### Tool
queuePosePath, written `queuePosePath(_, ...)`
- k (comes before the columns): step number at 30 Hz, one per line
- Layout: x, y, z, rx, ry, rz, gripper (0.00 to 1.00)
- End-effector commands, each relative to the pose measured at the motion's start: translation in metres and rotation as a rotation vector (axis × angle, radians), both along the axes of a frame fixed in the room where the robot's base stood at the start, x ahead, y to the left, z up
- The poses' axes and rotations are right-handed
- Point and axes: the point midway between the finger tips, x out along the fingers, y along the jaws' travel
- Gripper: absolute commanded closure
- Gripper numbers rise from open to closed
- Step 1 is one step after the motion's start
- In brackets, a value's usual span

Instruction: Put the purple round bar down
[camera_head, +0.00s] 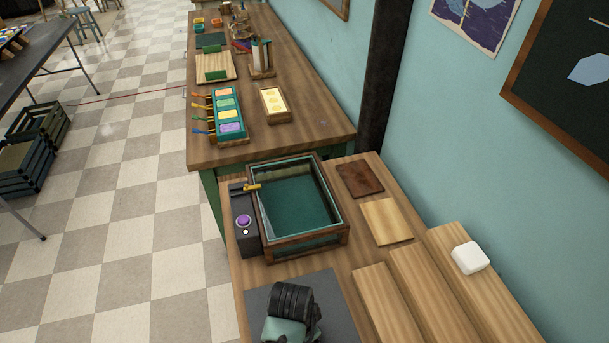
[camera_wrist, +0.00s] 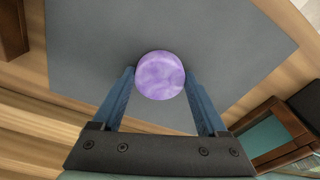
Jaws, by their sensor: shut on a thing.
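The purple round bar (camera_wrist: 160,76) is a marbled lilac disc, seen from above in the wrist view. My gripper (camera_wrist: 160,92) is shut on it, with one blue finger at each side. The grey mat (camera_wrist: 95,50) lies beneath the bar. I cannot tell whether the bar touches the mat or hangs just above it. In the head view my dark wrist is over the grey mat (camera_head: 336,292) at the bottom; it hides the bar and the fingertips.
A glass-walled, wood-framed tank (camera_head: 318,240) stands behind the mat, with a dark box (camera_head: 243,240) with a purple round top at its left. Wooden boards (camera_head: 388,222) and a white block (camera_head: 468,257) lie to the right. Bare mat surrounds the bar.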

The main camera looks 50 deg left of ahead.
Motion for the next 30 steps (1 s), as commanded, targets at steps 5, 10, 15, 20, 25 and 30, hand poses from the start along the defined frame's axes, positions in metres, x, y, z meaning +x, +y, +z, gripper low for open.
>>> queuePosePath(5,0.0,0.0,-0.001,0.0,0.0,0.0,0.81)
queuePosePath(10,0.0,0.0,-0.002,0.0,0.0,0.0,0.04)
queuePosePath(15,0.0,0.0,-0.002,0.0,0.0,0.0,0.0)
queuePosePath(20,0.0,0.0,0.003,0.001,-0.001,0.0,0.0)
queuePosePath(25,-0.002,0.001,0.024,0.003,-0.003,0.0,0.0)
queuePosePath(30,-0.006,0.0,0.061,0.004,-0.004,0.0,0.0)
